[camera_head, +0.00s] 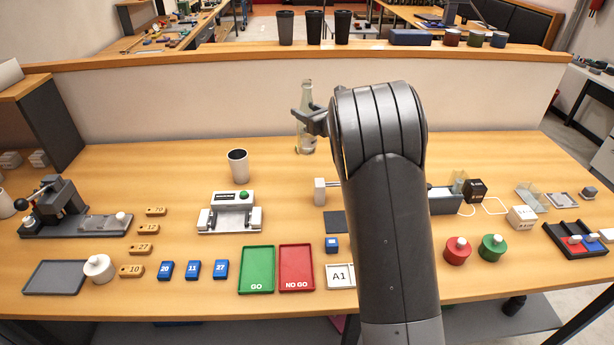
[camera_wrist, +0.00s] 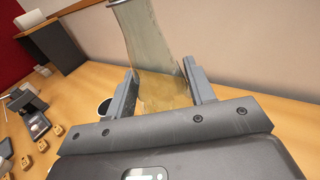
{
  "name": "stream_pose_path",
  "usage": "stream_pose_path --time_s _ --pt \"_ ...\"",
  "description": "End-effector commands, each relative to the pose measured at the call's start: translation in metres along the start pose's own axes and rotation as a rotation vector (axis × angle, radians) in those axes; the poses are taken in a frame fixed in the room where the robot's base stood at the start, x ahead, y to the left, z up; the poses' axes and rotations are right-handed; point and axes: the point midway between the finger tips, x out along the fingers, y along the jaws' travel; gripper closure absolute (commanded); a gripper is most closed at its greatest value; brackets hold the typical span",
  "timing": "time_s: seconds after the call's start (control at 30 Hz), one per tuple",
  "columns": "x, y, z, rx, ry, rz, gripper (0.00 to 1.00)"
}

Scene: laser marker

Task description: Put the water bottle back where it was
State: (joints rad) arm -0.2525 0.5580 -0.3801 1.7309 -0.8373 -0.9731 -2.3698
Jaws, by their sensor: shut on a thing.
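The water bottle (camera_head: 306,100) is clear glass and stands upright near the back wall of the bench. My gripper (camera_head: 307,119) is around its middle from the right side, with the fingers closed on it. In the wrist view, the bottle (camera_wrist: 155,50) is between the two fingers of my gripper (camera_wrist: 162,90). The bottle's lower end is near the tabletop in the head view; I cannot tell whether it touches. Its upper part is cut off in the wrist view.
A white cup (camera_head: 238,165) stands left of the bottle. A white device with a green button (camera_head: 233,210) is in front of it. Green (camera_head: 257,270) and red (camera_head: 296,268) trays lie near the front edge. The wooden bench (camera_head: 180,175) is bare around the bottle.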

Motion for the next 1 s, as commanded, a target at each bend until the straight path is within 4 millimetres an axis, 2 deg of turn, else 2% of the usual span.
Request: stream_pose_path --time_s 0.17,0.4,0.57,0.73,0.83,1.0 --pt "0.001 0.000 -0.017 0.001 0.000 0.000 0.91" --pt "0.003 -0.001 -0.059 0.000 0.000 -0.001 0.91" --pt "0.004 0.000 -0.073 0.000 -0.002 0.000 0.91" --pt "0.005 0.000 -0.096 0.001 0.000 0.000 0.91" --pt "0.005 0.000 -0.103 0.000 -0.003 0.000 0.91" --pt "0.005 0.000 -0.103 -0.001 -0.004 0.000 0.91"
